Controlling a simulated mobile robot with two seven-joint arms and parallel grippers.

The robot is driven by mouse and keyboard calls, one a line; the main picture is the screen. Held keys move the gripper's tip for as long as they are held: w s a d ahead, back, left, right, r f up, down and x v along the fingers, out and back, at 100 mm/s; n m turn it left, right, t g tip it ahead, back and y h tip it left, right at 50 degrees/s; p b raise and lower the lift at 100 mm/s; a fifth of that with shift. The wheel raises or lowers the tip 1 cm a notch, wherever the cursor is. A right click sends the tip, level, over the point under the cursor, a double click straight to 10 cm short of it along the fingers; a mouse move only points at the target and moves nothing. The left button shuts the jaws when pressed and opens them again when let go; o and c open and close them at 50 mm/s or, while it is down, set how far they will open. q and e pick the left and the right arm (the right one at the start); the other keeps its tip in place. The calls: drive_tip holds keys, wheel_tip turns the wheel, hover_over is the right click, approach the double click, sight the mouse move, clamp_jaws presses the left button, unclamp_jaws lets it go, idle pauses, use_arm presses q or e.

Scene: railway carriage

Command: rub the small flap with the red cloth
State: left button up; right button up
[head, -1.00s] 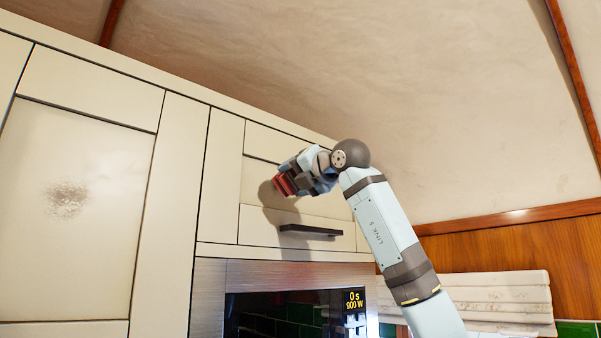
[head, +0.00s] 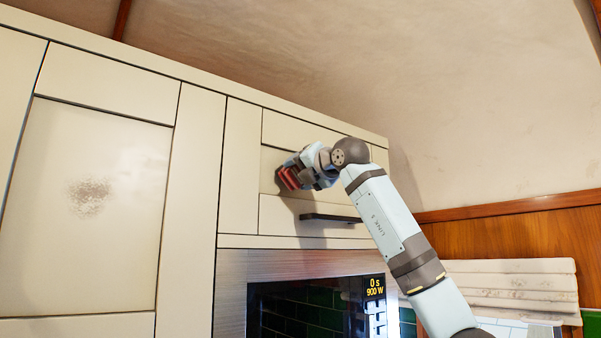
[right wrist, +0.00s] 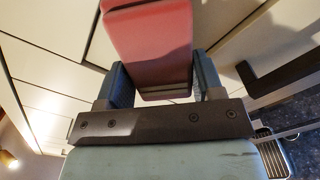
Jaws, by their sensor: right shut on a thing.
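The red cloth (head: 289,178) is a folded, block-like pad in my right gripper (head: 300,174). In the right wrist view the cloth (right wrist: 148,45) sits between the two fingers of the gripper (right wrist: 162,82), which is shut on it. The small flap (head: 283,215) is the cream panel with a black bar handle (head: 331,217) above the microwave. The cloth is in front of the flap's left part, above and left of the handle. I cannot tell whether it touches the panel. The gripper and wrist hide part of the flap. My left gripper is not in view.
A large cream cabinet door (head: 100,250) at the left carries a dark smudge (head: 88,197). A microwave (head: 300,310) with a lit display is below the flap. A curved ceiling and wood panelling (head: 510,225) lie to the right.

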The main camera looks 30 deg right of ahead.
drive_tip(key=shift+w, duration=0.25)
drive_tip(key=shift+w+p, duration=0.4)
drive_tip(key=shift+w, duration=0.05)
idle(0.4)
